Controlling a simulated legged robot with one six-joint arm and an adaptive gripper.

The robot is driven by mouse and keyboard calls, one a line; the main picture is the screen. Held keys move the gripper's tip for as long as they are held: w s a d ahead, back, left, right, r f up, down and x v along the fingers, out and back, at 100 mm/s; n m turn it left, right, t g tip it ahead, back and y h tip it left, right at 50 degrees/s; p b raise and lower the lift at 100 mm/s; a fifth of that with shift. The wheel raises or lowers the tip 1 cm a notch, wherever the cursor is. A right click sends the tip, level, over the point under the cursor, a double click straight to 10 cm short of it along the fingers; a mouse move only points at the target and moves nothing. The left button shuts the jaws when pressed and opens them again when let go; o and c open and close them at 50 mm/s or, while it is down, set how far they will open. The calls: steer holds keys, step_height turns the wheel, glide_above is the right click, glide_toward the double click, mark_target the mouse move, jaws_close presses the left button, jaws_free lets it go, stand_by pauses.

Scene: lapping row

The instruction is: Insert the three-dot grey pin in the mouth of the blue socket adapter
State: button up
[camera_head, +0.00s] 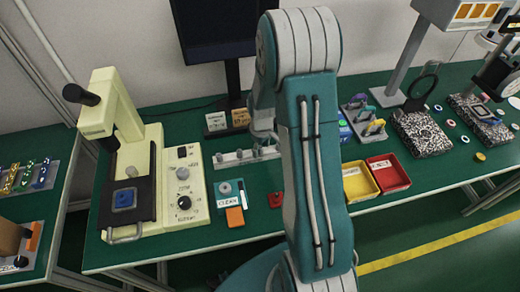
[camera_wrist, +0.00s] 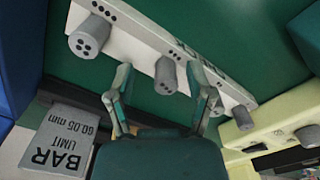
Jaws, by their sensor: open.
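A pale rack (camera_head: 270,155) with grey pins stands mid-table in the head view. In the wrist view the rack (camera_wrist: 135,27) crosses the upper part. The grey pin that appears to carry three dots (camera_wrist: 166,77) stands there between the fingertips. My gripper (camera_wrist: 158,72) is open around that pin, one finger on each side; whether either touches it I cannot tell. In the head view my arm hides most of my gripper. A blue piece, apparently the blue socket adapter (camera_head: 124,199), sits in the dark holder of the cream machine at left.
A grey pin with several dots (camera_wrist: 90,38) and two others stand in the same rack. The cream machine (camera_head: 185,175) is left of it. A red bin (camera_head: 388,174) and yellow bin (camera_head: 358,182) are right of my arm. A sign block (camera_wrist: 58,140) shows in the wrist view.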

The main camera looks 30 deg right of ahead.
steer(key=c, duration=0.3)
steer(key=shift+a, duration=0.15)
steer(key=c, duration=0.6)
steer(key=shift+a, duration=0.3)
jaws_close()
steer(key=shift+d, duration=0.15)
